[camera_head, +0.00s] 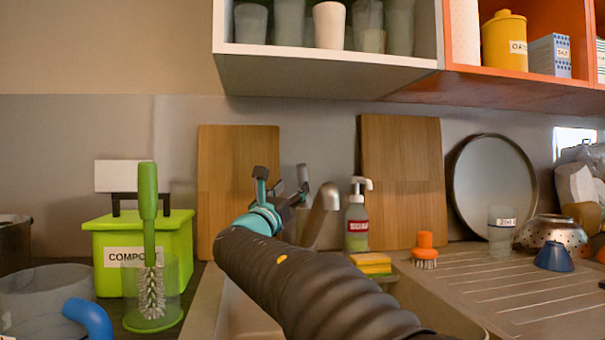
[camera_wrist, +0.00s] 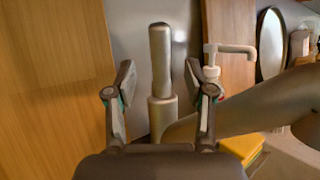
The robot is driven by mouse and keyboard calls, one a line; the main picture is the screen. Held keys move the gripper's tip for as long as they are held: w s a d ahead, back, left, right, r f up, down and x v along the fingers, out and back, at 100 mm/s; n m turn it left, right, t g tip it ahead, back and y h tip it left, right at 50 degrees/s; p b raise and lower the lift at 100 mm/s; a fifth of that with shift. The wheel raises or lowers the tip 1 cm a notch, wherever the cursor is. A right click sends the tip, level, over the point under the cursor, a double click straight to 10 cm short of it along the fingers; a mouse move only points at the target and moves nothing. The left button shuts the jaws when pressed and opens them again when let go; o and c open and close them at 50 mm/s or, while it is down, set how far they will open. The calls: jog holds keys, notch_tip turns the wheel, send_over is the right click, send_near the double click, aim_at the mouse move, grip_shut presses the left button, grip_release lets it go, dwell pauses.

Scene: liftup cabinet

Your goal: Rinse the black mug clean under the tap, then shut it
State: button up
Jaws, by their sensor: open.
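The grey metal tap (camera_head: 322,205) stands behind the sink (camera_head: 237,312), its spout curving just right of my gripper (camera_head: 281,181). In the wrist view, the tap's upright lever (camera_wrist: 160,60) shows between the two fingers of my gripper (camera_wrist: 159,80), with a gap on each side. The gripper is open and holds nothing. The spout (camera_wrist: 265,103) runs off to the right in that view. I see no water, but the spout's outlet is not clearly shown. The black mug is not seen in either view; my arm hides much of the sink.
A green compost bin (camera_head: 118,240) and a brush in a holder (camera_head: 150,280) stand left of the sink. A soap bottle (camera_head: 357,218), sponges (camera_head: 372,264) and an orange brush (camera_head: 425,248) are right. Cutting boards (camera_head: 228,180) lean behind; a shelf (camera_head: 320,72) hangs above.

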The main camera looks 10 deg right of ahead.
aim_at(301, 178)
jog(key=p+x, duration=0.1)
jog(key=x, duration=0.7)
jog(key=shift+p, duration=0.35)
grip_shut()
